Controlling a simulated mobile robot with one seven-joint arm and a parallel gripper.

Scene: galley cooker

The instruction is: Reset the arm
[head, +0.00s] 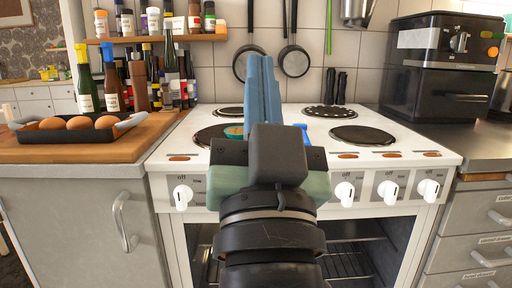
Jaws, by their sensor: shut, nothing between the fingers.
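My gripper (263,62) is in the middle of the head view, in front of the white cooker (420,155). Its blue fingers point up and away over the cooktop, closed together with nothing between them. The dark wrist and pale green gripper body hide part of the cooktop and the middle of the knob panel. A small teal and orange thing (234,131) shows beside the fingers at the left burner; I cannot tell what it is.
A black tray (60,135) with several brown eggs sits on the left wooden counter, with bottles behind. A black appliance (440,70) stands on the right counter. Two pans hang behind. Oven racks (355,262) show below the knobs; whether the door is open is unclear.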

